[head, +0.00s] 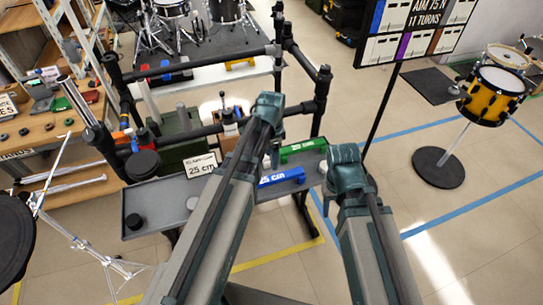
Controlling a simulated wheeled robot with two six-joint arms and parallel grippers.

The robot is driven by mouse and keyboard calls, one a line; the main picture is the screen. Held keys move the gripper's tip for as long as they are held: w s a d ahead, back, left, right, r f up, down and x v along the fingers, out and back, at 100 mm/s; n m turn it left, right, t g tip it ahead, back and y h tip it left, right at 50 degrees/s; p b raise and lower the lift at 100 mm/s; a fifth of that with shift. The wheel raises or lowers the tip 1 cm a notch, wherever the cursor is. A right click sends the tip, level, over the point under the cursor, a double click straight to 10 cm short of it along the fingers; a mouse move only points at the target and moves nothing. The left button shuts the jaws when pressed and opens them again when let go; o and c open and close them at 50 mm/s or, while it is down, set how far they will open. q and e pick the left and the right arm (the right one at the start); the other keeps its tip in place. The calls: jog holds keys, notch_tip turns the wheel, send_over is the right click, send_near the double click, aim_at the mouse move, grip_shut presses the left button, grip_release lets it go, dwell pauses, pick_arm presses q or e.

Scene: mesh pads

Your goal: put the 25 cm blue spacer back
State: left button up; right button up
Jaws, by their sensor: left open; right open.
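The blue spacer (282,177), marked 25 cm, lies on a grey tray (160,200) attached to the dark pipe frame. Its left end is hidden behind my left arm. A white card (202,166) reading 25 cm stands on the tray left of that arm. A green spacer (303,146) lies behind the blue one. Both my arms reach in from the bottom, the left crossing the tray and the right ending at the tray's right side. Their fingers do not show, hidden by the arm links.
The dark pipe frame (195,65) rises behind the tray. Red, blue and yellow pieces lie on a white surface beyond it. A wooden shelf (60,130) is at left, and a cymbal stand (90,235) at front left. A yellow drum (492,93) is at right.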

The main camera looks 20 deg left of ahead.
pick_arm(q)
jog(key=s+d+r+n+y, duration=0.1)
jog(key=s+d+n, duration=0.6)
jog(key=s+d, duration=0.3)
jog(key=s, duration=0.4)
jog(key=shift+s+d, duration=0.15)
jog(key=shift+d, duration=0.1)
dwell(0.7)
